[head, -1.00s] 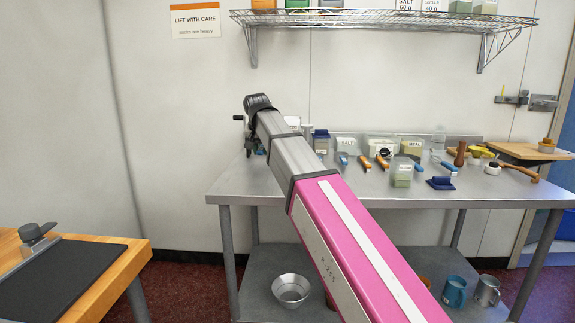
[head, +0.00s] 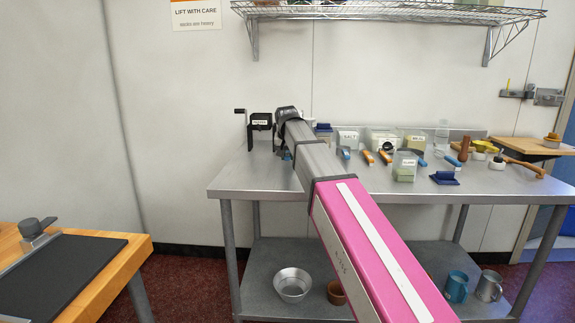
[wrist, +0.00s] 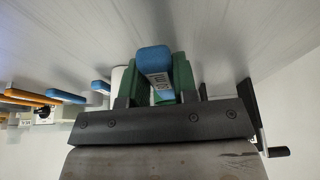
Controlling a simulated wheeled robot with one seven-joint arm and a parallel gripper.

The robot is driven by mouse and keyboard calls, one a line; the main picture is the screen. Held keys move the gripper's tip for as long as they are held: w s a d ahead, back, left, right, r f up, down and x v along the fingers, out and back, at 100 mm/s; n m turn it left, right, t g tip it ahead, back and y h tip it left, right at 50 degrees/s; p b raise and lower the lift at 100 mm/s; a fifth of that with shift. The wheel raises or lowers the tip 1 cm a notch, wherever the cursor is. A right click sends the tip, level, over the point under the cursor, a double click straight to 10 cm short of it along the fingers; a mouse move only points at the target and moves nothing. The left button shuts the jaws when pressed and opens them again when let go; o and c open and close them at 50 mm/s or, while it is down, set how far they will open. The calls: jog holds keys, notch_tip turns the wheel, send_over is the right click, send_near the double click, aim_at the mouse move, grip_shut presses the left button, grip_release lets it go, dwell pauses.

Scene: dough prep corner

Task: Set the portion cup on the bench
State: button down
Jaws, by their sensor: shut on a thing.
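In the wrist view my gripper (wrist: 157,78) has its green fingers shut on a blue handle-like piece (wrist: 153,59) with a pale printed label. I take it to be part of the portion cup; the rest of it is hidden, and the print is too small to read. In the head view my forearm covers the gripper, and only a small blue bit (head: 287,153) shows beside the wrist, over the left part of the steel bench (head: 235,180). I cannot tell whether the held thing touches the bench.
A black cranked device (head: 261,123) stands just left of my wrist. The bench's front left is clear. A wire shelf (head: 390,11) hangs above.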

aim_at(288, 172)
jog(key=shift+f, duration=1.95)
jog(key=c, duration=0.9)
grip_release()
jog(key=v, duration=1.2)
